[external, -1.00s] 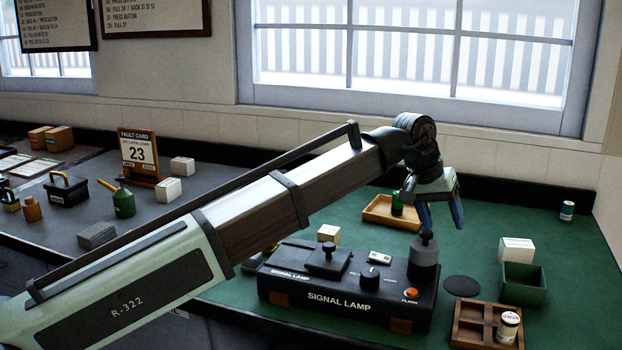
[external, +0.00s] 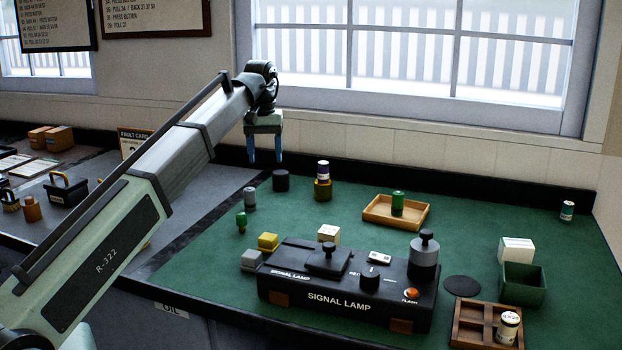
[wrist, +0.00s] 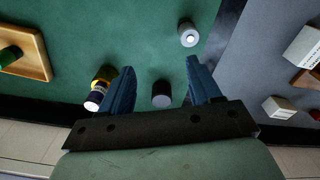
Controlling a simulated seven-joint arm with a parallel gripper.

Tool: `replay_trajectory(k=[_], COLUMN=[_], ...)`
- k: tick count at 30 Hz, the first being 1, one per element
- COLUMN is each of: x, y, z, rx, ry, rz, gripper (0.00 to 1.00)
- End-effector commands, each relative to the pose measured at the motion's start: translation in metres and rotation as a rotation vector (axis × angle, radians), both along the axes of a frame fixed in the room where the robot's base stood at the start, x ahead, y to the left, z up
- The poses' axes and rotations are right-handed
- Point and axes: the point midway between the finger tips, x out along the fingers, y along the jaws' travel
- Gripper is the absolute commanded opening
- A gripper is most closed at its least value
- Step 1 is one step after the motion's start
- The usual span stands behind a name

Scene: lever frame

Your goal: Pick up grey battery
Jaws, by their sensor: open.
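The grey battery (external: 249,197) is a small upright grey cylinder near the left edge of the green mat. In the wrist view the grey battery (wrist: 188,36) has a pale top and lies beyond the fingertips, up and toward the right finger. My gripper (external: 265,159) is open and empty, pointing down in the air above the back left of the mat. In the wrist view my gripper (wrist: 160,67) shows two blue fingers spread apart, with a dark cylinder (wrist: 161,94) seen between them.
The dark cylinder (external: 281,181) stands right of the battery. A green knobbed piece (external: 241,221) and a yellow block (external: 267,241) stand in front. The black signal lamp box (external: 345,285) fills the front middle. A wooden tray (external: 378,212) holds a green cylinder.

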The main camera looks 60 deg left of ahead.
Motion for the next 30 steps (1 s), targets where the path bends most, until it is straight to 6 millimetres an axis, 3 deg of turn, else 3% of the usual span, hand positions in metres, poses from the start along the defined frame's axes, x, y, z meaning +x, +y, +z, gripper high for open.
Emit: replay_trajectory(k=[3, 7, 11, 21, 30], x=[-0.022, -0.032, -0.035, -0.035, -0.034], y=[0.019, 0.027, 0.027, 0.027, 0.027], z=[0.004, 0.004, -0.008, -0.064, -0.081], rx=[-0.008, -0.014, -0.015, -0.014, -0.013], ry=[0.02, 0.032, 0.034, 0.033, 0.033], rz=[0.035, 0.051, 0.053, 0.053, 0.053], gripper=[0.63, 0.63, 0.63, 0.63, 0.63])
